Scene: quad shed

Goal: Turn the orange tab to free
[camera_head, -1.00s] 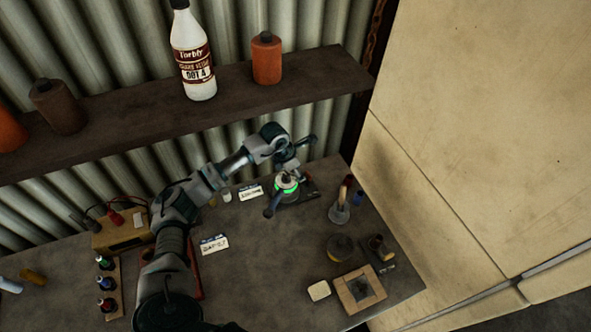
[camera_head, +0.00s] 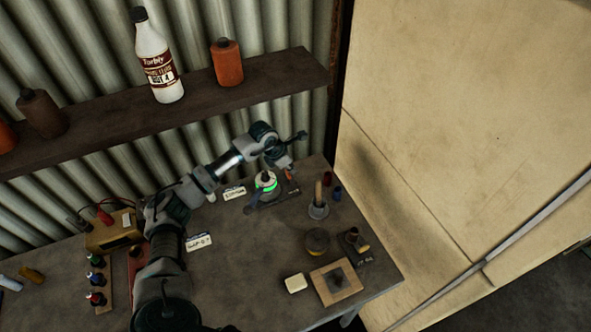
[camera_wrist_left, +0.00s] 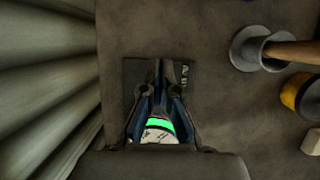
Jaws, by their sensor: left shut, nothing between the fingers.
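My left gripper (camera_head: 251,208) has a glowing green band and points down at a dark plate (camera_head: 288,196) on the bench. Its fingers are shut with nothing between them. In the wrist view, the shut fingers (camera_wrist_left: 160,66) lie over the middle of the dark plate (camera_wrist_left: 131,75), which has pale lettering at its right. I cannot tell whether they touch it. A small orange-red spot (camera_head: 291,175) shows beside the gripper in the head view; I cannot tell whether it is the orange tab. In the wrist view no orange tab shows; the fingers cover the plate's middle. My right gripper is out of view.
Right of the plate stand a wooden-handled tool on a round base (camera_head: 318,208), a yellow-sided round pot (camera_head: 317,240) and a wooden frame (camera_head: 322,293). White labels (camera_head: 200,241) lie at left. A shelf (camera_head: 110,110) with bottles hangs above.

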